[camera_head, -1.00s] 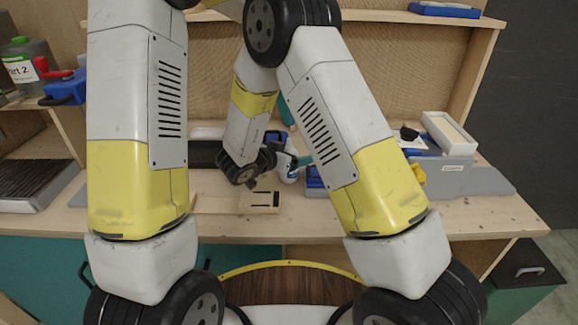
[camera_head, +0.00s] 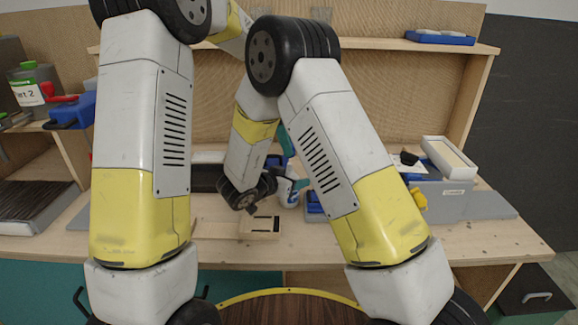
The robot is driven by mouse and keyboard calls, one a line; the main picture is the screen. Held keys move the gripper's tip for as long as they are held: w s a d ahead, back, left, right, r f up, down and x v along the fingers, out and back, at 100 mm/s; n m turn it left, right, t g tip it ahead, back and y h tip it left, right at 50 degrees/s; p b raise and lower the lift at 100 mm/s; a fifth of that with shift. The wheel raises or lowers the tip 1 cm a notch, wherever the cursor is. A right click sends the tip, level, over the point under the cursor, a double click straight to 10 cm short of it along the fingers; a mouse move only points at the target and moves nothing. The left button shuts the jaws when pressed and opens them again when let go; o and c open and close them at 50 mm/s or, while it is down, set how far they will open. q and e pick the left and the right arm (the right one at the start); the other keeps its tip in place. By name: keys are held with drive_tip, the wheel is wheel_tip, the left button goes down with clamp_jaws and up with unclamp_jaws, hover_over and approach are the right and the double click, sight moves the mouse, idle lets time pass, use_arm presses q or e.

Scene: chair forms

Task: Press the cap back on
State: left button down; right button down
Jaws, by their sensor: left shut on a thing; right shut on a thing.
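A small white bottle-like thing (camera_head: 287,192) with blue on it shows on the workbench behind my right upper arm, small and partly covered. My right gripper (camera_head: 273,186) is beside it, past the dark wrist joint, and is shut on what looks like this bottle. My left arm reaches across behind the right elbow. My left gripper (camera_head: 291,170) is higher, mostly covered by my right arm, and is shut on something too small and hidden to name. I cannot make out the cap, or whether it touches the bottle.
A light wooden block (camera_head: 260,227) with dark slots lies in front on the workbench (camera_head: 350,253). A shelf with a blue tray (camera_head: 440,38) is above. A labelled container (camera_head: 36,87) is at far left.

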sight(289, 164)
use_arm(q)
drive_tip(key=shift+f, duration=1.45)
drive_tip(key=shift+f, duration=0.85)
drive_tip(key=shift+f, duration=0.7)
drive_tip(key=c, duration=1)
unclamp_jaws()
drive_tip(key=shift+s, duration=0.1)
use_arm(e)
drive_tip(key=shift+w, duration=0.1)
